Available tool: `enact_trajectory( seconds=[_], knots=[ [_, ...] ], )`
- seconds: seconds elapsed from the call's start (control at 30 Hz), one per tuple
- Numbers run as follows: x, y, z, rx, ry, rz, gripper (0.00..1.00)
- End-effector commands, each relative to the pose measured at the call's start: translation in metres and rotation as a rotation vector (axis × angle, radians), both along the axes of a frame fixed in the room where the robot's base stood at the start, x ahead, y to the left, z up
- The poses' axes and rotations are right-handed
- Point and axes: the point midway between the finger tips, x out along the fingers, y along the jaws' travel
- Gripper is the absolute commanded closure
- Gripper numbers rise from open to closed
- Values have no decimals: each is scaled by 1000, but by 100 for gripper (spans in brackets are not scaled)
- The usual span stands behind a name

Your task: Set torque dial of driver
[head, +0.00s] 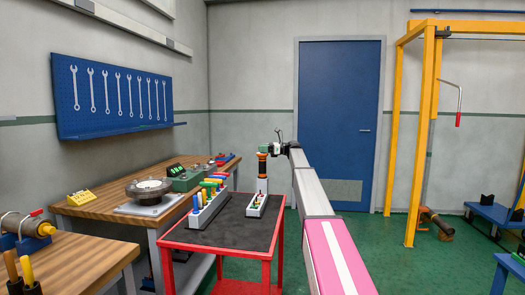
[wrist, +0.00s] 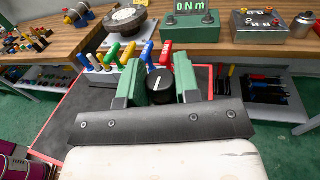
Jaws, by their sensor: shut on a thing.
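The driver (head: 262,170) stands upright, with an orange and dark body, above a small white rack (head: 256,206) on the red cart. My gripper (head: 268,149) is at its top end. In the wrist view my gripper (wrist: 160,84) has its two green fingers on either side of a round black dial (wrist: 159,90) with a white pointer line and is shut on it. The line points up the picture, tilted slightly. The rest of the driver is hidden below the dial in the wrist view.
The red cart (head: 183,240) has a dark top. A rack of coloured-handled tools (head: 208,211) stands left of the driver. A green box (wrist: 190,21) reading "0Nm" and a round dark device (wrist: 128,22) sit on the wooden bench behind.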

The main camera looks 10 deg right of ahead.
Motion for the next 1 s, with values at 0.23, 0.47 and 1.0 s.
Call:
enact_trajectory(
  seconds=[0.23,0.47,1.0],
  knots=[
    [0,0,0,1,0,1,47],
    [0,0,0,0,0,2,46],
    [-4,-53,0,1,0,0,46]
  ],
)
